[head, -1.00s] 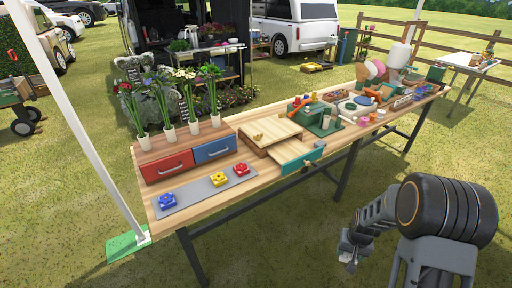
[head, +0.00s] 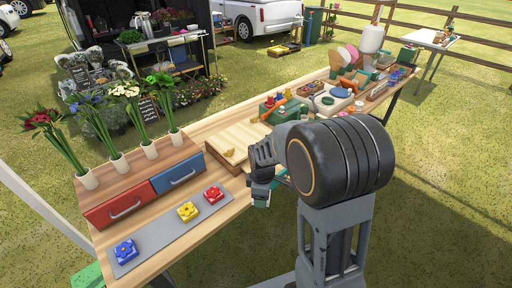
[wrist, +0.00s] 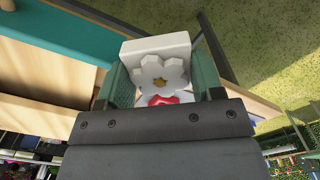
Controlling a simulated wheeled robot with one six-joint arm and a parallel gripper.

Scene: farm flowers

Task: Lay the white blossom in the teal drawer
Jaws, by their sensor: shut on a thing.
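The white blossom (wrist: 162,72) is a white block with raised petals and a yellow centre. In the wrist view my gripper (wrist: 165,85) is shut on it, with a green finger on each side. A small red patch shows beneath the blossom; I cannot tell what it is. The teal drawer (wrist: 90,32) shows at the upper left of the wrist view, with its teal front and pale wooden interior just left of my gripper. In the head view my gripper (head: 261,193) is at the table's front edge, and my arm hides most of the drawer.
A pale wooden cabinet top (head: 238,143) stands behind my gripper. Red (head: 115,208) and blue (head: 178,174) drawers are to its left, below several flower vases. A grey strip (head: 152,238) holds blue, yellow and red blossoms. Tools and boxes crowd the table's far right.

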